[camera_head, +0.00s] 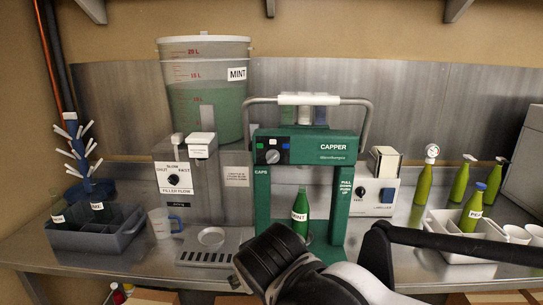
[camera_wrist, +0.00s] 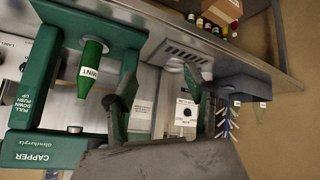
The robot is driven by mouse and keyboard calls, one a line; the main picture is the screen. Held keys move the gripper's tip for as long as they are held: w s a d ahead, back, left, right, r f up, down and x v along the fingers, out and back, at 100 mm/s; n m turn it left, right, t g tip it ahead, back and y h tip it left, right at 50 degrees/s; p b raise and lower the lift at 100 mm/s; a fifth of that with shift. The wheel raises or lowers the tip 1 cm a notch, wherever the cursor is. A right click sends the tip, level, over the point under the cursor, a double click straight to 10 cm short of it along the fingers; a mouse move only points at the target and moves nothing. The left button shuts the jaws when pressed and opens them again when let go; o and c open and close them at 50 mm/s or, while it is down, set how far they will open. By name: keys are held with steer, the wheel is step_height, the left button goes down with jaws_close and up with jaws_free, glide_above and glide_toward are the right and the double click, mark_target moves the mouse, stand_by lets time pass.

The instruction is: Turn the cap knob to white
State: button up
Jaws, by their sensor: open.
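The green capper (camera_head: 300,147) stands at the middle of the counter. In the wrist view the capper (camera_wrist: 35,148) appears upside down at the lower left, and the cap knob does not show there. My gripper (camera_wrist: 160,88) is open and empty, its two fingers apart, with the filler panel seen between and beyond them. In the head view my dark wrist is low in front of the capper; the fingers cannot be made out.
A green MINT bottle (camera_head: 300,212) stands inside the capper frame. A filler with a flow knob (camera_head: 173,180) is at its left, under a MINT bucket (camera_head: 205,85). A grey bin (camera_head: 95,232) is far left.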

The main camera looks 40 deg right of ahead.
steer(key=w+d+r+t+h+p, duration=0.2)
steer(key=w+d+r+h, duration=0.1)
steer(key=d+r+h, duration=0.3)
steer(key=n+t+h+p, duration=0.2)
steer(key=t, duration=0.2)
glide_toward(271, 158)
steer(key=x, duration=0.9)
steer(key=shift+w+d, duration=0.1)
steer(key=c, duration=1.1)
steer(key=shift+b, duration=0.3)
steer(key=shift+c, duration=0.2)
